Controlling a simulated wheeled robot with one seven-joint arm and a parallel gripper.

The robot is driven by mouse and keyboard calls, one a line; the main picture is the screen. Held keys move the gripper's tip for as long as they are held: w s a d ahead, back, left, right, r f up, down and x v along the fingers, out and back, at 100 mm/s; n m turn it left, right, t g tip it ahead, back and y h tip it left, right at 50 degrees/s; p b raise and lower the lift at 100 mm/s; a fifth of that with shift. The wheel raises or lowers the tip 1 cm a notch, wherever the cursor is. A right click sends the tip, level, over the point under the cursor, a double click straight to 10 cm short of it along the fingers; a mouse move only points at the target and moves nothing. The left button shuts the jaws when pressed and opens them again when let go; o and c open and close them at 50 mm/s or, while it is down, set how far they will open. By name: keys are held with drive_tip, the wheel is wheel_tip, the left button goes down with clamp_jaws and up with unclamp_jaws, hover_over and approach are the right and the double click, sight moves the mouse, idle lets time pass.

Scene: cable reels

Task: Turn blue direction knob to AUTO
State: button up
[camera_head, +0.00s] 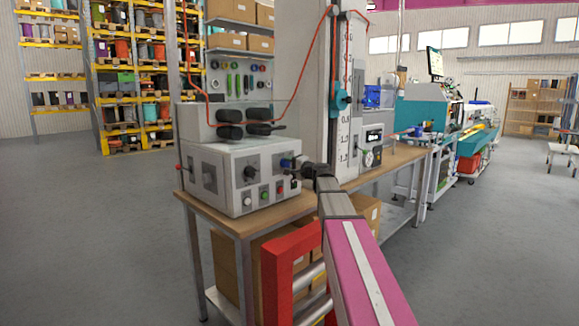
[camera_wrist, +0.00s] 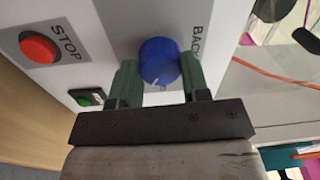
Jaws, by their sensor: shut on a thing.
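The blue direction knob (camera_wrist: 158,58) is on the pale front panel of a grey control box (camera_head: 238,172). In the head view the blue knob (camera_head: 286,163) shows at the box's right end, partly covered by my gripper (camera_head: 299,164). In the wrist view my gripper (camera_wrist: 160,72) has its two green fingers on opposite sides of the knob, shut on it. A white pointer mark on the knob faces the gripper's palm. A label starting "BAC" is beside the knob, its end cut off by the right finger. I see no AUTO label.
A red STOP button (camera_wrist: 39,47) and a small green button (camera_wrist: 86,97) are on the same panel. The box stands on a wooden-topped bench (camera_head: 215,215). Black rollers (camera_head: 250,122) and an orange cable are above it. A red frame (camera_head: 288,262) stands below my arm.

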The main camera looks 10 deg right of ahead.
drive_tip(key=shift+m, duration=1.3)
drive_tip(key=o, duration=0.9)
drive_tip(key=v, duration=1.1)
drive_tip(key=shift+f, duration=0.1)
